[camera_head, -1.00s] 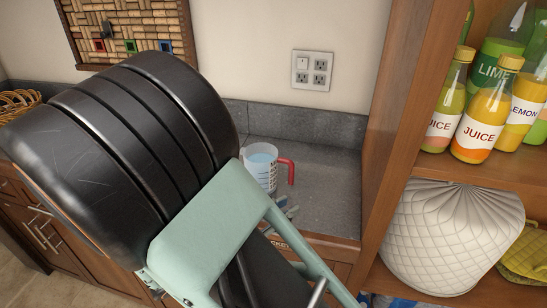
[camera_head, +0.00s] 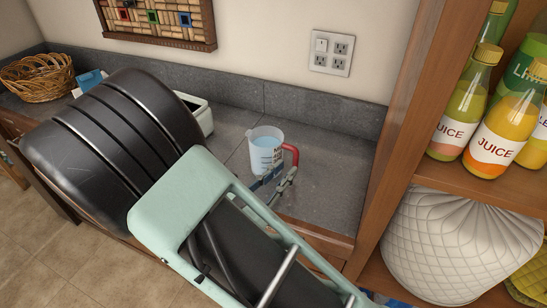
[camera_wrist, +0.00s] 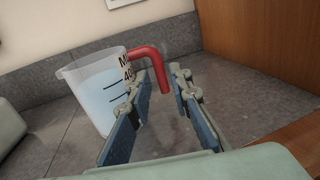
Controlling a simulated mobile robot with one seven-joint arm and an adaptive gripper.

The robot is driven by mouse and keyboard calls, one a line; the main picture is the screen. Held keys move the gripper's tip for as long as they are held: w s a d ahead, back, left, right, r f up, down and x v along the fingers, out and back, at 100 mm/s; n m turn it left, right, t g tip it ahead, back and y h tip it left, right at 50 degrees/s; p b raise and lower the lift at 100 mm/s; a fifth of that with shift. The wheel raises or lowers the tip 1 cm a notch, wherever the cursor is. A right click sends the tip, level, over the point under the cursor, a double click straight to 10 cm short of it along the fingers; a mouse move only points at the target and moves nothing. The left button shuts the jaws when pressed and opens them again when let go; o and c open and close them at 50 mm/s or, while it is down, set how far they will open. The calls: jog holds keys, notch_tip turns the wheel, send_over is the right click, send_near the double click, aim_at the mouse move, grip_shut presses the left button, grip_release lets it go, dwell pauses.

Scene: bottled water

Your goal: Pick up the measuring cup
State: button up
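The measuring cup (camera_head: 264,152) is clear with dark markings, bluish contents and a red handle on its right side. It stands upright on the grey counter (camera_head: 330,185); it also shows in the wrist view (camera_wrist: 94,92). My gripper (camera_head: 275,181) is at the cup's near right side, low by the handle. In the wrist view my gripper (camera_wrist: 158,82) has its two blue-padded fingers spread apart. The red handle lies ahead, between the fingertips in the picture. The left finger overlaps the cup's right edge; I cannot tell whether they touch.
A wooden shelf unit (camera_head: 398,130) with juice bottles (camera_head: 497,135) and a white ribbed vase-like object (camera_head: 440,245) stands close on the right. A pale green appliance (camera_head: 203,115) is left of the cup, partly behind my arm. A wicker basket (camera_head: 37,82) is far left.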

aim_at(294, 160)
jog(key=shift+x, duration=3.2)
jog(key=shift+w+a+f, duration=0.1)
jog(key=shift+a+f, duration=0.05)
jog(key=shift+c, duration=0.3)
grip_shut()
jog(key=shift+p, duration=0.3)
